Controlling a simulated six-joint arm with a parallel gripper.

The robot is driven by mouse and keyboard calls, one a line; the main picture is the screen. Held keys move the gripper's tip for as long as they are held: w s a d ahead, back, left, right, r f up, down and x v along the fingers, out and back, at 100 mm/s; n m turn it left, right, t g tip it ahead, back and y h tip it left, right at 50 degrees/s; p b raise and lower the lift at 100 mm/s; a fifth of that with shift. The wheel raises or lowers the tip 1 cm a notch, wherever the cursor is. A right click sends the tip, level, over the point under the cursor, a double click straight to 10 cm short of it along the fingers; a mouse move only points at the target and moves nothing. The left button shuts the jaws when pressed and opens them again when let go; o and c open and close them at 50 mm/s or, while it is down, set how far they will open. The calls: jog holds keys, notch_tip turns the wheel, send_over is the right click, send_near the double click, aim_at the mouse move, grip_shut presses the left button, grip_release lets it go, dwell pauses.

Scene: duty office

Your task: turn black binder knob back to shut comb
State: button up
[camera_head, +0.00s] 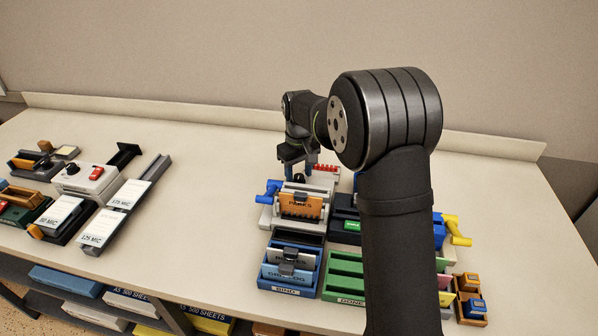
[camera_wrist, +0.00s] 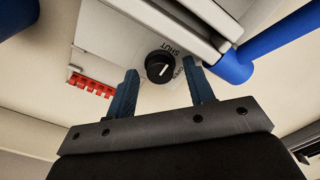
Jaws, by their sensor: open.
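The black binder knob (camera_wrist: 159,67) sits on the pale binder body (camera_wrist: 110,35) in the wrist view, with the words SHUT and OPEN printed beside it. Its white mark points right, nearer OPEN than SHUT. My gripper (camera_wrist: 160,65) is open, one blue-grey finger on each side of the knob, with gaps visible; whether the tips reach its depth I cannot tell. A red comb (camera_wrist: 90,87) shows at the left; it also shows in the head view (camera_head: 326,168). In the head view my gripper (camera_head: 297,170) is low behind the binder, and the knob is hidden.
The binder's blue handle (camera_head: 268,191) sticks out at its left. An orange PARKS booklet (camera_head: 300,206) stands in front. A blue rack (camera_head: 291,270) and a green rack (camera_head: 345,276) are nearer. Another machine with a yellow handle (camera_head: 456,230) is at right. The table's centre-left is clear.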

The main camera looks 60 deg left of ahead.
aim_at(299, 176)
jog(key=shift+r, duration=0.1)
notch_tip(299, 176, up, 17)
jog(key=shift+r, duration=0.15)
dwell(0.8)
notch_tip(299, 176, down, 18)
jog(key=shift+r, duration=0.2)
dwell(0.3)
jog(key=shift+r, duration=0.1)
